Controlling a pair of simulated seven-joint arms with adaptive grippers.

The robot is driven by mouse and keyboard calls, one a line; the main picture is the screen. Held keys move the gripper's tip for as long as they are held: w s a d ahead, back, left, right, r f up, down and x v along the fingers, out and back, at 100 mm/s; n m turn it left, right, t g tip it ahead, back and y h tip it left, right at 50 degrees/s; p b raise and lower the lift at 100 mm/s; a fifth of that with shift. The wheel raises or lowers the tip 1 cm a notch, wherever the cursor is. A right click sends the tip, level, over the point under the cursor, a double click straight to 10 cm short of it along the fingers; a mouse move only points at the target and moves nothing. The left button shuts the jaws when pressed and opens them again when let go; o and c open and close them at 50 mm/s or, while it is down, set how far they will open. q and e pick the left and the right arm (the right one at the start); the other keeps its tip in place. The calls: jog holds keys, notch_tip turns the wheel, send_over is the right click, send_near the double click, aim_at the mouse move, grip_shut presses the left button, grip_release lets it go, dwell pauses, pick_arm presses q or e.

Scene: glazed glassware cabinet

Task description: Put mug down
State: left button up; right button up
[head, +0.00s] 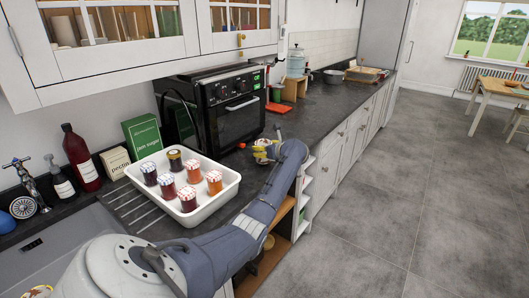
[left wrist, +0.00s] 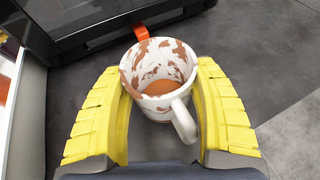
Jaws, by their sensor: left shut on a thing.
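The mug (left wrist: 160,75) is white with brown patches and an orange-brown inside. In the left wrist view it sits upright between the two yellow fingers of my left gripper (left wrist: 163,105), with its handle toward the camera. The gripper is shut on it. In the head view my left gripper (head: 264,151) is over the dark worktop (head: 310,112), in front of the oven. The mug is mostly hidden there. I cannot tell whether its base touches the worktop. My right gripper is not clearly visible.
A black oven (head: 236,105) stands just behind the gripper. A white tray (head: 222,198) with several jars is at its left. A small orange piece (left wrist: 145,34) lies by the oven, close to the mug. The worktop's front edge is near; bare worktop extends right.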

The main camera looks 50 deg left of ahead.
pick_arm(q)
jog(key=shift+f, duration=0.55)
jog(key=shift+f, duration=0.15)
jog(key=o, duration=1.4)
jog(key=shift+o, duration=0.2)
